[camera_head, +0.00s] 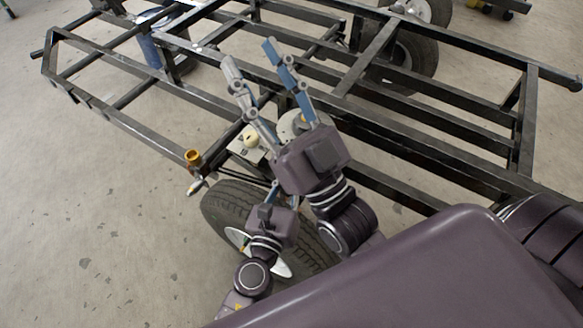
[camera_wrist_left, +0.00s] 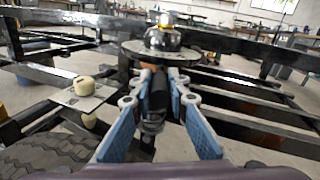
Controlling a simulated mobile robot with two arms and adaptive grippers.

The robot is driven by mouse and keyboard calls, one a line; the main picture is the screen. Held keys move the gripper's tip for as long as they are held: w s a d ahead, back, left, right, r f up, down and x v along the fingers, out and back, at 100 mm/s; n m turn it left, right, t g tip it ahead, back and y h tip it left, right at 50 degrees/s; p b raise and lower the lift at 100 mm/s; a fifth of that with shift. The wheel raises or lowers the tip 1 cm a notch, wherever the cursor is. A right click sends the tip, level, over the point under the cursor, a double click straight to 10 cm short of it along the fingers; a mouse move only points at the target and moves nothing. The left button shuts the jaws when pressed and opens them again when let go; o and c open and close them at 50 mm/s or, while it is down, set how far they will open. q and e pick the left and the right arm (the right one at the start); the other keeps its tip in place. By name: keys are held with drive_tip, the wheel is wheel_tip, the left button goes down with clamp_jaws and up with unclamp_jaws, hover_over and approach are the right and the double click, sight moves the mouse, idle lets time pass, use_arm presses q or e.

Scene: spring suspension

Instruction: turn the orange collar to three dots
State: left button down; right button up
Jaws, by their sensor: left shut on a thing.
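A spring strut stands between the fingers of my left gripper (camera_wrist_left: 160,80) in the left wrist view, its dark body (camera_wrist_left: 158,95) and coil (camera_wrist_left: 152,122) below a round metal top plate (camera_wrist_left: 190,56). A thin orange band, which looks like the orange collar (camera_wrist_left: 180,72), shows just under the plate at the fingertips. The fingers are closed on it from both sides and hide most of it. No dots are readable. In the head view my right arm partly covers the left gripper. My right gripper (camera_head: 250,57) has its fingers apart, empty, above the frame.
A black metal frame (camera_head: 440,122) surrounds the work area. A tyre (camera_head: 228,205) sits beside my left gripper. A cream knob (camera_head: 250,138) on a bracket and a gold-orange cup-shaped part (camera_head: 193,156) lie to the left. Concrete floor is clear at lower left.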

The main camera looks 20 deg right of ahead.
use_arm(q)
drive_tip(key=shift+s+f, duration=0.15)
drive_tip(key=shift+f, duration=0.05)
drive_tip(key=c, duration=1.8)
unclamp_jaws()
drive_tip(key=shift+r, duration=0.15)
drive_tip(key=shift+c, duration=0.2)
drive_tip(key=v, duration=1.2)
